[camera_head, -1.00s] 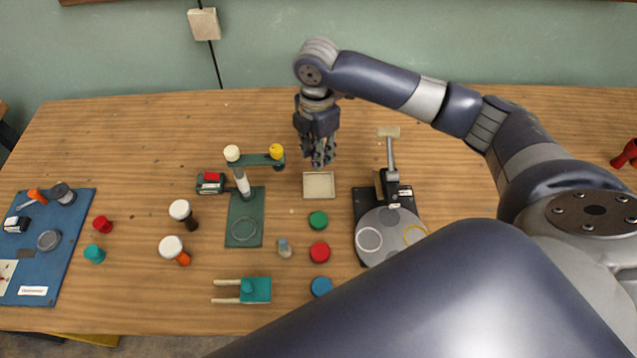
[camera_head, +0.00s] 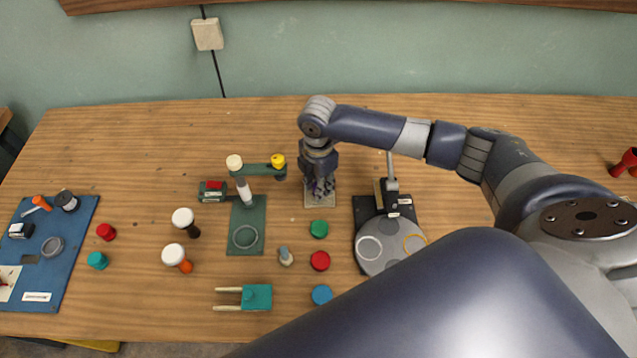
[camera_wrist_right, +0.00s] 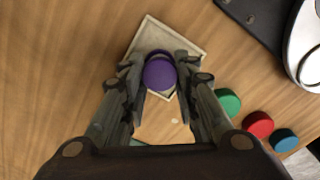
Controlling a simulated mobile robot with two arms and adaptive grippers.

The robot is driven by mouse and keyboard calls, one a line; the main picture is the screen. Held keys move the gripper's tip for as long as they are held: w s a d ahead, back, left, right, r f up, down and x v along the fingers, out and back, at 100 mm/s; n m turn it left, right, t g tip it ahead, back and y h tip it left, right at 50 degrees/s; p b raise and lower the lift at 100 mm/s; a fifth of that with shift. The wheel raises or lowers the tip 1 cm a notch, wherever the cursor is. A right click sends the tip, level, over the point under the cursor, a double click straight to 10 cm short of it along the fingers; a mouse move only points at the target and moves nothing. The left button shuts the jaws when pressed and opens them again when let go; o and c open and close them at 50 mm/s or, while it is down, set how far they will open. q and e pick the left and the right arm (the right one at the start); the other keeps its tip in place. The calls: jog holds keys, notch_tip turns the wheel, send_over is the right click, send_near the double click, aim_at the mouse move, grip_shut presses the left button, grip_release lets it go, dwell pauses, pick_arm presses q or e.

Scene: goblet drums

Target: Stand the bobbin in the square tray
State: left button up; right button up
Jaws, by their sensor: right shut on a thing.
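The square tray (camera_head: 320,202) is shallow and cream-coloured and lies on the wooden table right of centre. My right gripper (camera_head: 321,188) points straight down over it and hides most of it. In the right wrist view the gripper (camera_wrist_right: 160,88) is shut on the purple bobbin (camera_wrist_right: 160,75), whose round end shows between the fingers. The bobbin is over the tray (camera_wrist_right: 191,44), within its outline; I cannot tell whether it touches the tray floor. My left gripper is not in view.
Green (camera_head: 319,229), red (camera_head: 320,261) and blue (camera_head: 322,295) discs stand in front of the tray. A black device with a grey round plate (camera_head: 385,252) is close on the right. A green stand with an arm (camera_head: 258,170) is on the left. Bare table lies behind.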

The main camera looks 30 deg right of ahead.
jog(key=shift+f, duration=0.15)
jog(key=o, duration=0.8)
notch_tip(320, 180, up, 12)
jog(key=b, duration=0.1)
jog(key=shift+r+b, duration=0.2)
jog(key=shift+b, duration=0.15)
jog(key=shift+r, duration=0.1)
